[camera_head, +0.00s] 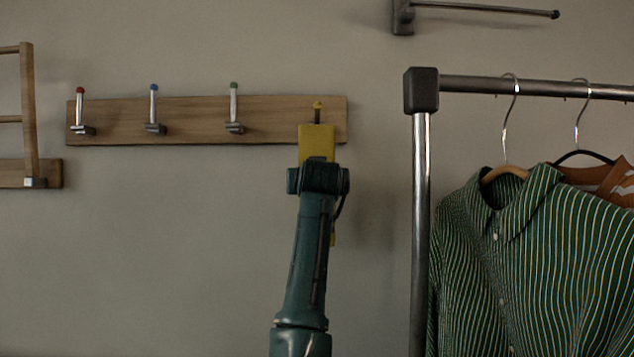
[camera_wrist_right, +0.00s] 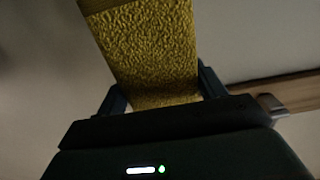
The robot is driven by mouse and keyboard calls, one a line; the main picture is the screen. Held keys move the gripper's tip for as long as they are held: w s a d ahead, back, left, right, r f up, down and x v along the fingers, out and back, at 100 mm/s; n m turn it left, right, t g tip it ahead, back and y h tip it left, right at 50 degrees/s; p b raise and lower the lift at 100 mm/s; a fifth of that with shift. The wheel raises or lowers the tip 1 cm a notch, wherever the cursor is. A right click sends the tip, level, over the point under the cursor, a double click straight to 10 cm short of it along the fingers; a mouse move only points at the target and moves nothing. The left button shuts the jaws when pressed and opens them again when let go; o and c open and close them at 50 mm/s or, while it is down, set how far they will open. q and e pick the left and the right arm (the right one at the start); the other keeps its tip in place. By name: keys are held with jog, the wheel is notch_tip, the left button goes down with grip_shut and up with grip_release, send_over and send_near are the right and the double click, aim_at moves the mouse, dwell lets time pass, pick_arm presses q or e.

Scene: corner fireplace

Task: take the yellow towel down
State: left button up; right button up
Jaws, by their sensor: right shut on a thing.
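The yellow towel (camera_head: 317,141) hangs at the hook with the yellow tip (camera_head: 317,108), at the right end of the wooden hook board (camera_head: 190,112). My right gripper (camera_head: 318,168) is in front of the towel and hides most of its lower part; a thin yellow strip shows below. In the right wrist view the towel (camera_wrist_right: 150,50) runs between the two fingers of my right gripper (camera_wrist_right: 160,95), which is shut on it. Whether the towel's loop is still around the hook is too small to tell. My left gripper is not in view.
Three other hooks, tipped red (camera_head: 80,91), blue (camera_head: 154,88) and green (camera_head: 233,86), are empty. A metal clothes rack (camera_head: 421,220) with a green striped shirt (camera_head: 535,250) stands to the right. A metal bar (camera_head: 480,9) juts out above.

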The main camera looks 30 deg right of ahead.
jog(key=shift+s+r, duration=0.25)
jog(key=shift+r, duration=0.2)
jog(key=shift+s+a, duration=0.15)
jog(key=shift+f+b+v, duration=0.1)
jog(key=shift+b+v, duration=0.9)
jog(key=shift+v, duration=1.35)
jog(key=shift+f+b+v, duration=0.15)
jog(key=shift+b+v, duration=0.85)
jog(key=shift+v, duration=1.35)
jog(key=shift+s+a, duration=0.1)
